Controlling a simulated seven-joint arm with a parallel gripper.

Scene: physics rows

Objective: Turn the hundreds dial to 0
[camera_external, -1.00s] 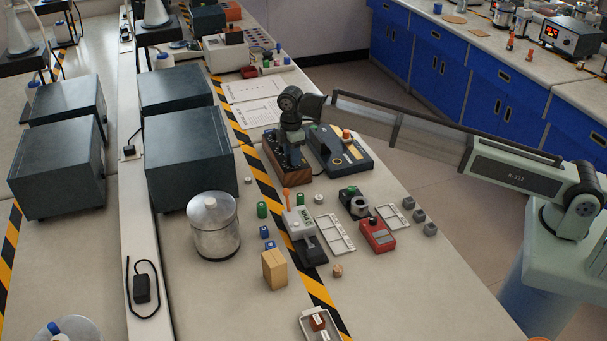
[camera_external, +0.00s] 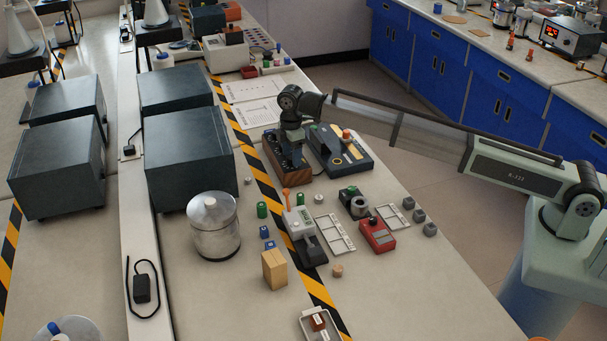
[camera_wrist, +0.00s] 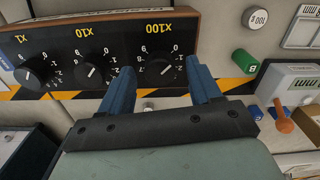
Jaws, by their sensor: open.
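The hundreds dial (camera_wrist: 159,72), marked X100, is a black round knob on a dark panel in the wrist view. Its white pointer line slants to the upper right, near the 0 side; the exact digit is hard to read. My gripper (camera_wrist: 160,78) is open, with one blue finger on each side of this knob. I cannot tell whether the fingers touch it. The X10 dial (camera_wrist: 92,73) and X1 dial (camera_wrist: 36,73) sit to the left. In the external view my gripper (camera_external: 293,158) is over the wood-sided dial box (camera_external: 289,178) and hides its dials.
A dark instrument (camera_external: 340,152) stands close to the right of the dial box. A green cylinder (camera_wrist: 244,62) and an orange-handled item (camera_wrist: 281,119) lie right of it in the wrist view. Black-and-yellow tape (camera_external: 262,183) runs along the bench.

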